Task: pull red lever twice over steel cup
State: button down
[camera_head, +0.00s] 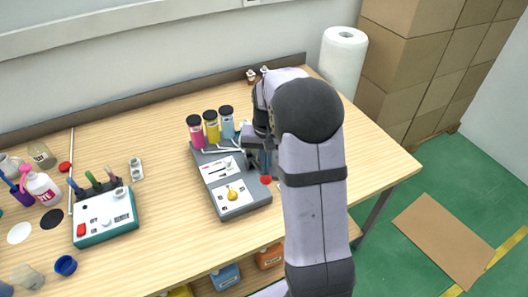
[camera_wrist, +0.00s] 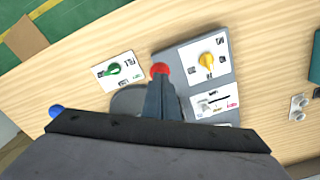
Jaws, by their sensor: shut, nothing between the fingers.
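The dispenser (camera_head: 215,158) is a grey unit with pink, yellow and blue bottles at its back and a yellow knob on its front panel; the panel also shows in the wrist view (camera_wrist: 222,78). A red ball (camera_head: 266,180), seemingly the lever's knob, is at the unit's right side; in the wrist view the red ball (camera_wrist: 159,69) shows just beyond my fingertips. My gripper (camera_wrist: 158,82) is shut and empty, pointing down close to the ball; I cannot tell whether they touch. My arm hides part of the unit's right side. I cannot make out a steel cup under the dispenser.
A teal-based box (camera_head: 104,217) with pens stands to the left. A small metal-topped holder (camera_head: 136,168) lies between it and the dispenser. A white card with a green knob (camera_wrist: 120,70) is beside the red ball. A paper roll (camera_head: 342,65) stands at the back right.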

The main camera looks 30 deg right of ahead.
jog(key=shift+r+p, duration=0.95)
jog(key=shift+r, duration=0.4)
notch_tip(320, 180, up, 2)
jog(key=m+p, duration=0.1)
jog(key=m, duration=0.2)
jog(key=shift+r, duration=0.15)
jog(key=shift+r+m+p, duration=0.3)
jog(key=shift+m, duration=0.45)
jog(key=shift+r+m+p, duration=0.3)
jog(key=shift+m, duration=0.45)
notch_tip(320, 180, down, 5)
jog(key=b, duration=0.4)
jog(key=shift+f+b, duration=0.65)
jog(key=shift+f, duration=0.15)
jog(key=shift+f, duration=0.2)
dwell(0.3)
